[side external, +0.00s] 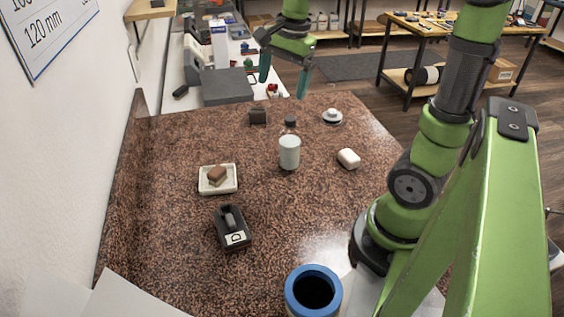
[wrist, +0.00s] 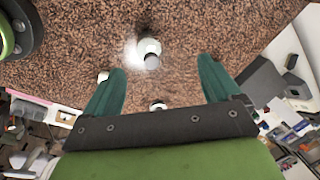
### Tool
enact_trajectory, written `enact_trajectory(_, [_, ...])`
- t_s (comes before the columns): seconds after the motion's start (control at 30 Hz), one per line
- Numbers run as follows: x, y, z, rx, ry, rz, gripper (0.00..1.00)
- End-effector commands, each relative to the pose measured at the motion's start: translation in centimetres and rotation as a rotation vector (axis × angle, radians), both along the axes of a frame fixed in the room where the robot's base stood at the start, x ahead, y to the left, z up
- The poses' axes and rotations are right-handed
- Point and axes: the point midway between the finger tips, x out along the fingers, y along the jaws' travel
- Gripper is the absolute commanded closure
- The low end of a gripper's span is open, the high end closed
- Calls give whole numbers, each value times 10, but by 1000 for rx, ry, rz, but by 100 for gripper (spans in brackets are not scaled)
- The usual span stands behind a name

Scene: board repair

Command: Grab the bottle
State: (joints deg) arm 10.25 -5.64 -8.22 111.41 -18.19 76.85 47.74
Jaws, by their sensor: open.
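The bottle (side external: 289,152) stands upright near the middle of the brown speckled counter in the side view. It has a pale body and a dark cap. My gripper (side external: 285,86) is open and empty, above and behind the bottle, well apart from it. In the wrist view the bottle (wrist: 149,50) shows from above, beyond the gap between the two green fingers of my gripper (wrist: 161,78). Nothing is between the fingers.
A white block (side external: 348,159) lies right of the bottle, and a small round dish (side external: 332,117) sits behind it.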

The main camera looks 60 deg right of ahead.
Motion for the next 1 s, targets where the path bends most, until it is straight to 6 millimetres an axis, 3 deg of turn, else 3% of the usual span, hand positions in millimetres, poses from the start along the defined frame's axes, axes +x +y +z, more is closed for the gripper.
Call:
enact_trajectory(0.03, [6,-15,0,14,48,-166,10])
enact_trajectory(0.13, [10,-33,6,31,114,-480,10])
enact_trajectory(0.33, [7,-39,21,55,156,-858,10])
enact_trajectory(0.57, [4,-36,4,65,173,-942,10])
enact_trajectory(1.0, [4,-36,-84,66,171,-939,10])
